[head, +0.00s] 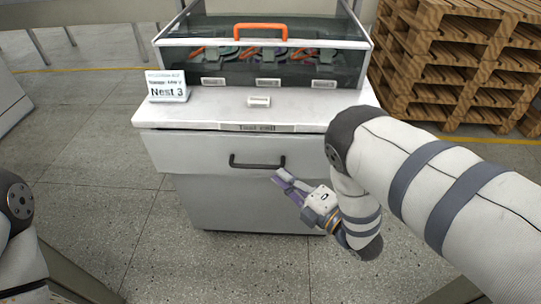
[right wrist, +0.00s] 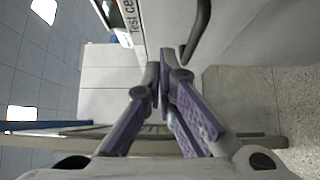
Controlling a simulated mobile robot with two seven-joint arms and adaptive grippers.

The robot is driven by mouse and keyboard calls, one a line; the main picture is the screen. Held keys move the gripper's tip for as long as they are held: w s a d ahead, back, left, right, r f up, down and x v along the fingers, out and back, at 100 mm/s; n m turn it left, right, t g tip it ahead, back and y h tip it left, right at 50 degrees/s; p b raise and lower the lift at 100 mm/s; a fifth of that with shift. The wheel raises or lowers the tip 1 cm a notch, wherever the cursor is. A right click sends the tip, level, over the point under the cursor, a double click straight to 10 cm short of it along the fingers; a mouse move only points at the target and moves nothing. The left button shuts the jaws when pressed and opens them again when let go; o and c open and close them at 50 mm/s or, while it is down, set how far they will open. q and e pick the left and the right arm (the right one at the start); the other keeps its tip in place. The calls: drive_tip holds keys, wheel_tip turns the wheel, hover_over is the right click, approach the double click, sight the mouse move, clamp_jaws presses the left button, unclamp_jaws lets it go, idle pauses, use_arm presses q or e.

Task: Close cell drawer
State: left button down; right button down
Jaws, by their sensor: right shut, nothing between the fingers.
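The test cell is a light grey cabinet with a wide drawer (head: 190,152) under its worktop. The drawer front stands forward of the lower cabinet front; how far it is pulled out is hard to tell. Its dark bar handle (head: 257,165) is at the middle, and the handle also shows in the right wrist view (right wrist: 198,32). My right gripper (head: 281,181) is shut and empty, just below the handle's right end; I cannot tell whether it touches the drawer. Its purple fingers meet in the right wrist view (right wrist: 162,78). My left gripper is out of view.
On the worktop (head: 215,107) stand a glass-fronted case with an orange handle (head: 260,28) and a "Nest 3" sign (head: 168,86). Wooden pallets (head: 455,55) are stacked at the right. The floor (head: 90,130) left of the cabinet is clear.

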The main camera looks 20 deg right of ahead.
sight(276, 146)
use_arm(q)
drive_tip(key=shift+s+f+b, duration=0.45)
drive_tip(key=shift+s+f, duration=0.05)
use_arm(e)
drive_tip(key=w, duration=0.8)
drive_tip(key=shift+a+r, duration=0.15)
drive_tip(key=shift+a, duration=0.25)
